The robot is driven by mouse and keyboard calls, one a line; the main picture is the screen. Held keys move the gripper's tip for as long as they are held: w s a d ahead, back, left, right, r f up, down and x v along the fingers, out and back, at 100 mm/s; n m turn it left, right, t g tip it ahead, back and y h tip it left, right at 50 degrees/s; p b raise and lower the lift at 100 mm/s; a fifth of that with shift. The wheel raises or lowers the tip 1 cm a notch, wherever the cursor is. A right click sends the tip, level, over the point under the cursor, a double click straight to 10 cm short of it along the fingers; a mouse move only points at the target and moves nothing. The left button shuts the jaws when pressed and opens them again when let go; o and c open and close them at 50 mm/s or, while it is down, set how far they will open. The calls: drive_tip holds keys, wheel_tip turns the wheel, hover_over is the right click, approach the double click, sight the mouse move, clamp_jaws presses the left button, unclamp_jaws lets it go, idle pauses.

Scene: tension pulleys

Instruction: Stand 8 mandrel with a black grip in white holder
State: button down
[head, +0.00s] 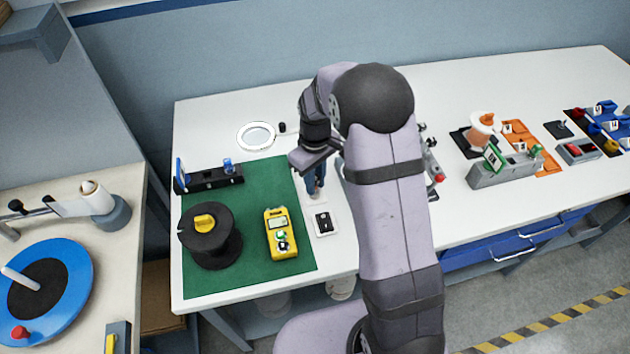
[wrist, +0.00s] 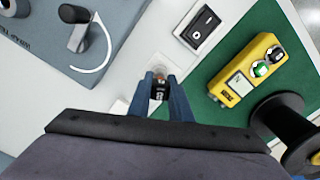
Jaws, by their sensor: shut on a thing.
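My gripper (head: 315,190) is over the white bench, just right of the green mat. In the wrist view its two blue fingers (wrist: 159,92) are closed around a small dark piece with a pale mark like an 8, the mandrel's black grip (wrist: 158,91). An orange-brown bit shows beside the grip. The rest of the mandrel is hidden under the fingers. A pale, partly see-through round shape (wrist: 160,60) lies just beyond the fingertips; it may be the white holder, but I cannot tell. I cannot tell whether the mandrel touches it.
A black rocker switch (head: 323,222) on a white plate sits close to the gripper. A yellow meter (head: 281,233) and black spool (head: 205,248) stand on the green mat (head: 235,280). A grey machine (wrist: 50,30) with a black knob is on the other side.

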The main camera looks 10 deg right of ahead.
drive_tip(key=shift+f, duration=0.4)
drive_tip(key=c, duration=1.2)
unclamp_jaws()
drive_tip(key=shift+r, duration=0.1)
drive_tip(key=shift+r+p, duration=3.1)
drive_tip(key=shift+r, duration=0.85)
